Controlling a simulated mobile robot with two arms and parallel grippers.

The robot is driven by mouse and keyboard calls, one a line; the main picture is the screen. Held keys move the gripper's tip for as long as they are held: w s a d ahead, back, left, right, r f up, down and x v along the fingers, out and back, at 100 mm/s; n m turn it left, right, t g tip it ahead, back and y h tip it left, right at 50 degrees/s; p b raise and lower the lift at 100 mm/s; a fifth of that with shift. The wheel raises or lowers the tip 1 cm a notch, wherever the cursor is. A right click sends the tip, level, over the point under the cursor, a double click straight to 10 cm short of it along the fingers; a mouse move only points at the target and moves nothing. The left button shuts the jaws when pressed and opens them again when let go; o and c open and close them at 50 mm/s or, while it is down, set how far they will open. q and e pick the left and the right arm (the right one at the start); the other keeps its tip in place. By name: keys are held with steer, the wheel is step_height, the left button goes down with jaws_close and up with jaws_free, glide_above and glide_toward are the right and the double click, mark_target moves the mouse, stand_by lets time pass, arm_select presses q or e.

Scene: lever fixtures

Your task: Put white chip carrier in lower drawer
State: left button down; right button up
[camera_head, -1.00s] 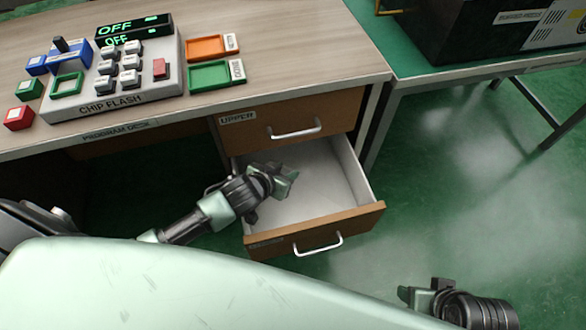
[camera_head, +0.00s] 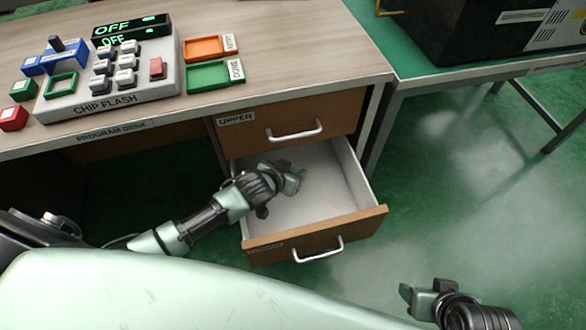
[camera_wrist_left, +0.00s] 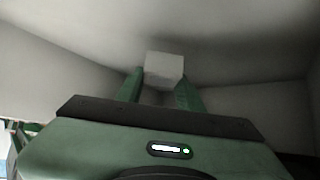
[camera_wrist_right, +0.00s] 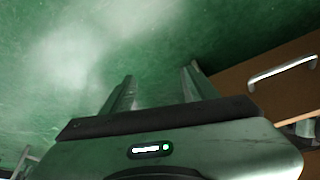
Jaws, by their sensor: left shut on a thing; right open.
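The lower drawer (camera_head: 350,224) is pulled out below the shut upper drawer (camera_head: 270,120), and its pale inside shows. My left gripper (camera_head: 296,178) is inside the drawer's opening, over its left part. In the left wrist view it is shut on the white chip carrier (camera_wrist_left: 164,68), a small pale block between the fingertips (camera_wrist_left: 160,85). The carrier is hidden in the head view. I cannot tell whether it touches the drawer floor. My right gripper (camera_head: 412,296) is open and empty over the green floor, right of the drawer; its fingers also show in the right wrist view (camera_wrist_right: 158,88).
The desk (camera_head: 290,70) holds a chip flash panel (camera_head: 140,88) with buttons, an orange tray (camera_head: 204,47) and a green tray (camera_head: 208,75). A green table (camera_head: 440,70) with a black case (camera_head: 470,35) stands at the right. The drawer's right part is clear.

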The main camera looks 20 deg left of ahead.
arm_select(q)
steer(key=shift+f, duration=0.4)
steer(key=c, duration=1.1)
jaws_free()
steer(key=shift+o, duration=1)
arm_select(e)
steer(key=shift+w+a+r, duration=0.15)
steer(key=shift+w, duration=0.4)
arm_select(q)
steer(key=shift+r, duration=0.25)
steer(key=shift+s+a+r+p, duration=0.1)
steer(key=shift+s+r+p, duration=0.2)
steer(key=shift+r, duration=0.2)
steer(key=shift+s+r+p, duration=0.2)
steer(key=shift+s+r, duration=0.05)
steer(key=shift+r, duration=0.2)
steer(key=p+v, duration=0.3)
steer(key=v, duration=0.7)
steer(key=shift+s, duration=0.25)
arm_select(e)
steer(key=shift+g, duration=0.7)
steer(key=shift+s+d+f, duration=0.1)
steer(key=shift+s+f, duration=0.15)
steer(key=shift+f, duration=0.6)
steer(key=shift+s+d+f, duration=0.1)
steer(key=shift+s+f, duration=0.1)
steer(key=shift+f, duration=0.65)
steer(key=shift+s+f, duration=0.25)
steer(key=shift+f, duration=0.6)
